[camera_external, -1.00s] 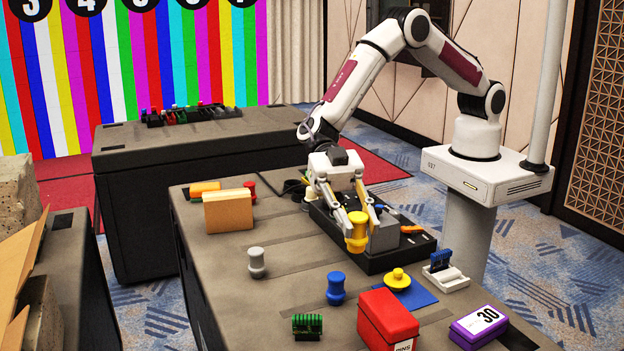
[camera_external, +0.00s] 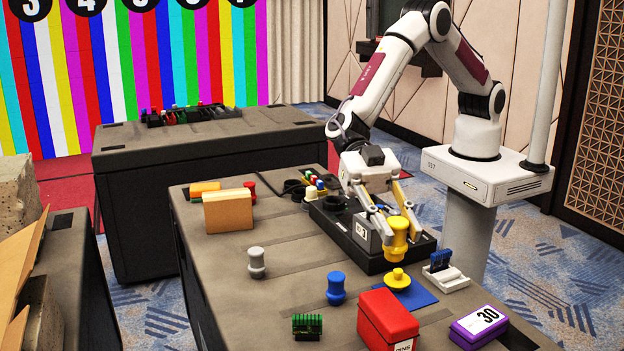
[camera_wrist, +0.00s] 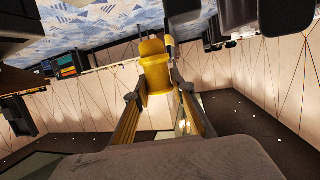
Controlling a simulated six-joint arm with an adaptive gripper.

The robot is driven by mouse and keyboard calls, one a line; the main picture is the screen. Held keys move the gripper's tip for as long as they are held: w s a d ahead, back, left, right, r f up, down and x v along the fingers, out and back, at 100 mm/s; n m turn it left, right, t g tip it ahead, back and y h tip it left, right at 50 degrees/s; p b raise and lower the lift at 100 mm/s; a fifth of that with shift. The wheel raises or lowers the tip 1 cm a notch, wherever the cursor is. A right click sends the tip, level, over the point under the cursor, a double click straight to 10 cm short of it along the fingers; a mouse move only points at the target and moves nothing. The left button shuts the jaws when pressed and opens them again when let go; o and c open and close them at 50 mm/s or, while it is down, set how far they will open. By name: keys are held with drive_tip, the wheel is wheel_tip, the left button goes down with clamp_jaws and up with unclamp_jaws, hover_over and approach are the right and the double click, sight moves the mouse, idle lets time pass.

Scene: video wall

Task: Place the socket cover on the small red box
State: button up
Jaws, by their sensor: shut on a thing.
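My gripper (camera_external: 396,236) is shut on a yellow spool-shaped piece (camera_external: 397,246) and holds it upright, in the air above the front right end of the black socket block. In the wrist view the yellow piece (camera_wrist: 153,62) sits between the two fingers. A flat yellow disc with a knob (camera_external: 398,279) lies on a blue mat, below and in front of the held piece. I cannot tell which of the two is the socket cover. The small red box (camera_external: 388,318), closed, with a white label, stands at the front of the table, apart from my gripper.
The black socket block (camera_external: 375,255) carries a grey numbered block (camera_external: 367,237). A blue spool (camera_external: 336,288) and grey spool (camera_external: 256,262) stand left. A purple box (camera_external: 478,326) and a white holder with a blue part (camera_external: 443,272) are at right.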

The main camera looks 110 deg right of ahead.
sight(385, 250)
drive_tip(key=shift+f, duration=3.15)
drive_tip(key=shift+f, duration=1.9)
drive_tip(key=o, duration=0.8)
drive_tip(key=shift+f, duration=0.1)
drive_tip(key=shift+d+r, duration=0.15)
drive_tip(key=shift+r, duration=0.05)
drive_tip(key=v, duration=1.1)
drive_tip(key=shift+d, duration=0.35)
